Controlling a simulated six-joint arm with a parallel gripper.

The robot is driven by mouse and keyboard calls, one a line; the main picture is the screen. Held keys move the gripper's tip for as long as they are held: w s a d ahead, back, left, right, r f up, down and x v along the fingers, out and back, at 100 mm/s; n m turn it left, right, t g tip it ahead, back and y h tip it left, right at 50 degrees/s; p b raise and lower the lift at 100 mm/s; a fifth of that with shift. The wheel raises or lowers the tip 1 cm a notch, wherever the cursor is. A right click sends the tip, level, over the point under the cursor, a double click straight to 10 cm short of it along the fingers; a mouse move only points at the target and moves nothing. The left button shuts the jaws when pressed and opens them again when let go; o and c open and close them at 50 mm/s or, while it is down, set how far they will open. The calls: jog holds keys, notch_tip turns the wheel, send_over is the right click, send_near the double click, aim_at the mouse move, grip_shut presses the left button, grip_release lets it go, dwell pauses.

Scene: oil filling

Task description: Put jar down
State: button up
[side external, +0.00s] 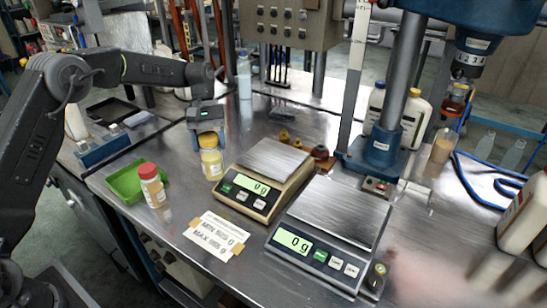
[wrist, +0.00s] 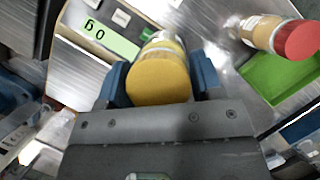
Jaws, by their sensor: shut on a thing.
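The jar (side external: 211,165), with a yellow lid and yellowish contents, is upright beside the left end of the beige scale. In the wrist view the jar (wrist: 160,78) sits between my two blue fingers, its lid facing the camera. My gripper (side external: 208,143) is shut on the jar near its top, from above. The jar's base is at or very close to the metal table; I cannot tell whether it touches. The beige scale (side external: 265,170) has a bare plate and reads 0 g.
A red-capped jar (side external: 152,185) stands by a green tray (side external: 124,181) to the left. A larger scale (side external: 330,235), also reading 0 g, is at the right. A taped paper label (side external: 216,235) lies in front. Small brown items (side external: 290,140) sit behind the beige scale.

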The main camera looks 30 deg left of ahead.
jog(key=w+a+r+n+t+h, duration=0.1)
jog(key=w+a+r+n+t, duration=0.35)
jog(key=w+r+n, duration=0.7)
jog(key=w+d+f+n, duration=0.2)
jog(key=w+d+f, duration=0.1)
jog(key=d+f, duration=0.8)
jog(key=shift+w+f+t, duration=0.15)
jog(key=shift+f+t, duration=0.1)
jog(key=shift+t, duration=0.1)
jog(key=shift+d+f, duration=0.1)
jog(key=o, duration=1.3)
jog(key=shift+c, duration=0.2)
